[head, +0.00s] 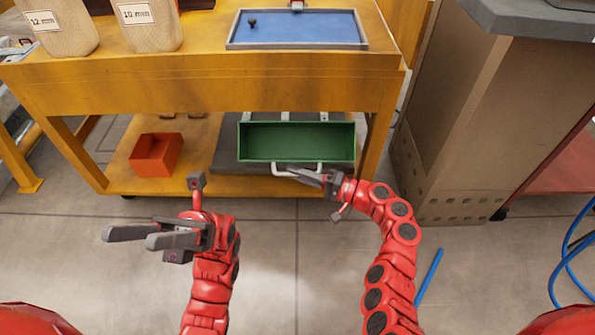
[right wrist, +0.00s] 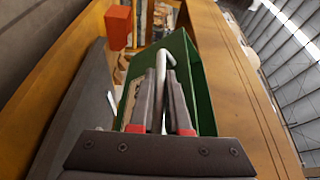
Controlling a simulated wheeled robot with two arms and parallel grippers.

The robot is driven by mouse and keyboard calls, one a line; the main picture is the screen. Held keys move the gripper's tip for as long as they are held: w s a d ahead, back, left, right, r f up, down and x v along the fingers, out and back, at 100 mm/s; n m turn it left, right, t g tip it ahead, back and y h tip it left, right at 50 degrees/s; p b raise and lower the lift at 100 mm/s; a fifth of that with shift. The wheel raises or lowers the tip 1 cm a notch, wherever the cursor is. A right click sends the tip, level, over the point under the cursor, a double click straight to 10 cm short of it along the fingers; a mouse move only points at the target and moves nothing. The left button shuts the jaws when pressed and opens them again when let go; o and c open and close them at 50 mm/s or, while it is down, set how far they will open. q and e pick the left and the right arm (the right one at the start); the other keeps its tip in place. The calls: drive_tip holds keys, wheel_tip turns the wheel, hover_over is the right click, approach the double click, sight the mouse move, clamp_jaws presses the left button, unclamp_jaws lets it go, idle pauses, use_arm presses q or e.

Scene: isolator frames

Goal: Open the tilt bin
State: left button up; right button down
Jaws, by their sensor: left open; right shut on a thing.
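The green tilt bin (head: 297,141) sits on the lower shelf of the yellow cart. Its dark green inside shows in the head view, and it looks empty. A white bar handle (head: 296,173) runs along its front lower edge. My right gripper (head: 300,173) is shut on the handle, towards its right part. In the right wrist view the handle (right wrist: 161,70) passes between the two fingers, with the green bin wall (right wrist: 197,85) behind. My left gripper (head: 128,238) is open and empty, low over the floor at the left, apart from the bin.
An orange-red box (head: 156,154) stands on the lower shelf left of the bin. A blue tray (head: 297,28) and labelled containers (head: 150,22) are on the cart top.

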drive_tip(key=shift+f, duration=0.15)
idle(0.4)
drive_tip(key=c, duration=1.2)
unclamp_jaws()
drive_tip(key=shift+o, duration=0.2)
